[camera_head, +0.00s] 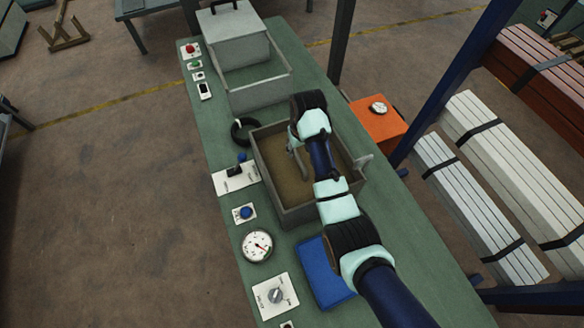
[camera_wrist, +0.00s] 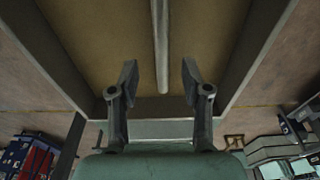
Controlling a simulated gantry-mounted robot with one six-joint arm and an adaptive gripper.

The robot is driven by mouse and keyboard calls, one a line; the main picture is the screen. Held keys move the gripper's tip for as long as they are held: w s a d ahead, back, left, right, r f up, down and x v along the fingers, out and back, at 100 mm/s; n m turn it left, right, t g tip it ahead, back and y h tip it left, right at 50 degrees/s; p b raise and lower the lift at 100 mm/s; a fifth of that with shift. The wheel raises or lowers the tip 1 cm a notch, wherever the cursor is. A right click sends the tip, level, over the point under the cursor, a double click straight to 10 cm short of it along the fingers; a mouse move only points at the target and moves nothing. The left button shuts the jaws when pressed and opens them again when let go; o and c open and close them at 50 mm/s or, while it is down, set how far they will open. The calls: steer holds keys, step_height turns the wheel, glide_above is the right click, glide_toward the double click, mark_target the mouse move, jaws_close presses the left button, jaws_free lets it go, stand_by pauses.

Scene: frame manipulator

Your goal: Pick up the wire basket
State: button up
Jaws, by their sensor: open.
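No basket with visible wire mesh shows. An open grey-walled box with a brown floor (camera_head: 268,172) stands mid-bench, partly hidden by my arm, and its floor also fills much of the wrist view (camera_wrist: 110,40). My gripper (camera_head: 297,152) is over the inside of this box, fingers apart and empty. In the wrist view my gripper (camera_wrist: 160,78) has a thin pale bar (camera_wrist: 160,35) between its two fingers. The bar runs across the brown floor; whether it touches the fingers or belongs to the box, I cannot tell.
On the green bench (camera_head: 215,130) a grey box (camera_head: 265,95) stands behind, beside a black ring (camera_head: 242,131). A blue block (camera_head: 322,275) lies in front. Gauges, including a round dial (camera_head: 257,246), and buttons line the left edge. An orange box (camera_head: 378,120) is at right.

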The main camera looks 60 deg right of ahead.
mark_target(297, 155)
steer(key=f, duration=0.3)
steer(key=w+f, duration=0.1)
steer(key=f, duration=0.1)
steer(key=shift+d+f, duration=0.2)
steer(key=shift+d, duration=0.05)
jaws_close()
